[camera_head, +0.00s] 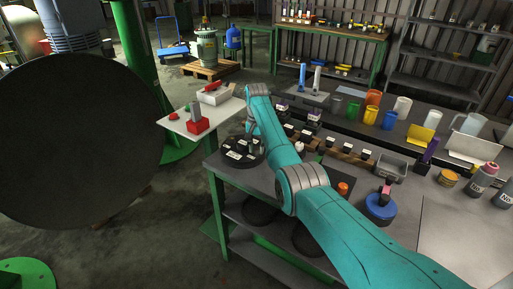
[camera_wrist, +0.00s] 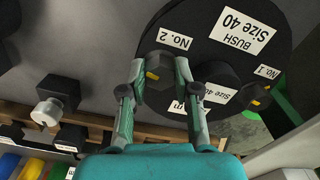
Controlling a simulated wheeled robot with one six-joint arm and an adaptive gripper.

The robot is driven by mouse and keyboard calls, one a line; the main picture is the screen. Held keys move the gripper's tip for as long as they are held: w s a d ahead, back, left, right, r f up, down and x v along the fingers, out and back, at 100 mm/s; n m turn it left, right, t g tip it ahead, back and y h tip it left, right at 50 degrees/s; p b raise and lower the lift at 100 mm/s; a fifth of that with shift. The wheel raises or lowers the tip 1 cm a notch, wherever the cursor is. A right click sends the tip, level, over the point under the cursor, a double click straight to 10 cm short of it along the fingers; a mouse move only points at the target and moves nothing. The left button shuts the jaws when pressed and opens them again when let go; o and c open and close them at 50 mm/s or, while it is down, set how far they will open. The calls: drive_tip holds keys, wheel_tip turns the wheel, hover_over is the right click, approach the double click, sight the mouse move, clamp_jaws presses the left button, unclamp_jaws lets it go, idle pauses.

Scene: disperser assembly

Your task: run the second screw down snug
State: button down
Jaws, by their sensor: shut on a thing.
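In the wrist view the dark hex head of the second screw (camera_wrist: 157,66), with a yellow mark, sits on the round black plate (camera_wrist: 200,28) beside the "No. 2" label. My gripper (camera_wrist: 160,70) is shut on this head, with one finger on each side. The first screw (camera_wrist: 257,95), by the "No. 1" label, stands on the right of the plate. A round black bush (camera_wrist: 216,74) rises between the two screws. How deep the second screw sits is hidden. In the head view the plate (camera_head: 222,161) lies at the table corner, and my gripper (camera_head: 254,142) is small and dark above it.
A black block with a white knob (camera_wrist: 57,98) stands left of the plate in the wrist view. Labelled parts (camera_head: 347,148) line a wooden rack on the bench. A blue round object (camera_head: 380,207) stands nearer. A white side table (camera_head: 202,122) is beyond the plate.

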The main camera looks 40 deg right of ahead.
drive_tip(key=c, duration=0.8)
unclamp_jaws()
drive_tip(key=shift+c, duration=0.2)
